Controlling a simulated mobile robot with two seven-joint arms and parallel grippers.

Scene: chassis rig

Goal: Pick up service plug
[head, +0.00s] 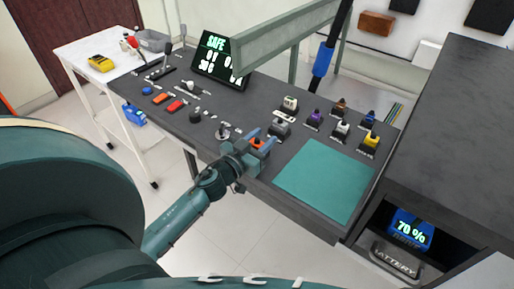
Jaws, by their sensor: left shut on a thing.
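An orange plug (256,143) on a dark base stands near the front edge of the dark bench (222,108). It looks like the service plug, but I can read no label on it. My left gripper (258,139) reaches in from the lower left, with its blue fingertips on either side of the orange plug. The gripper is shut on it and hides part of it. I cannot tell whether the plug is clear of the bench. My right gripper is not in view.
A teal mat (325,178) lies to the right, bare. Several coloured connectors, one yellow (371,139), stand behind it. A SAFE display (220,60) stands at the back. A white cart (100,50) is at the left, and a dark cabinet (455,120) at the right.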

